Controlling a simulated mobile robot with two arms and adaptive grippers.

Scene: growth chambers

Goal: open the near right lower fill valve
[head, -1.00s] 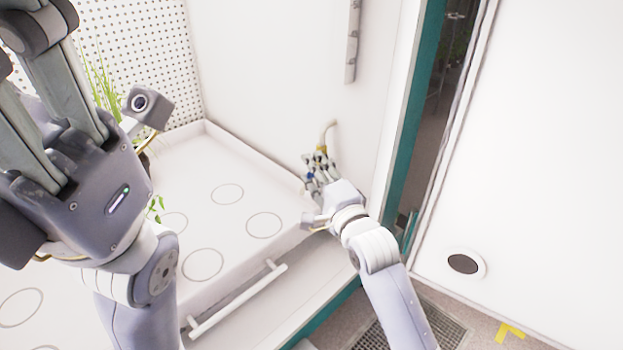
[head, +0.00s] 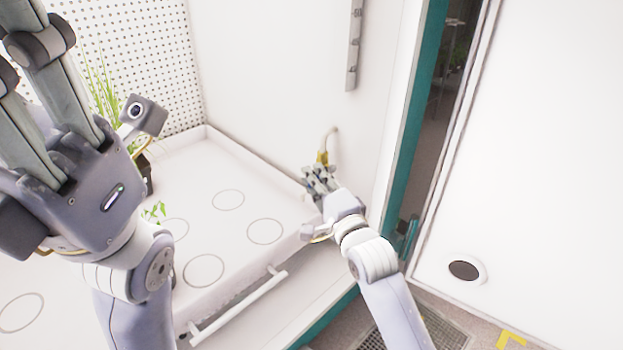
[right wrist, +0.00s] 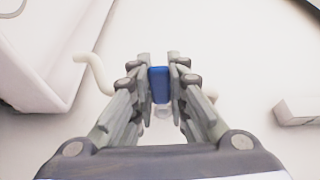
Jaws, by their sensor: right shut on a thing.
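The fill valve shows as a yellow fitting (head: 322,157) under a pale bent pipe (head: 332,134) on the white chamber wall, beside the tray's right corner. My right gripper (head: 318,176) is just below the fitting. In the right wrist view the gripper (right wrist: 160,80) is shut on the valve's blue handle (right wrist: 159,86), with a finger on each side. In the head view the fingers hide most of the handle, so its angle is unclear. My left gripper (head: 25,75) is large at the upper left, its fingers apart and empty; its fingertips are cut off.
A white tray (head: 250,190) with ring marks fills the chamber's left side, with green plants (head: 103,85) at the back. A white bar handle (head: 240,305) runs along its front. A teal door frame (head: 410,130) and a white panel (head: 540,180) stand right of my right arm.

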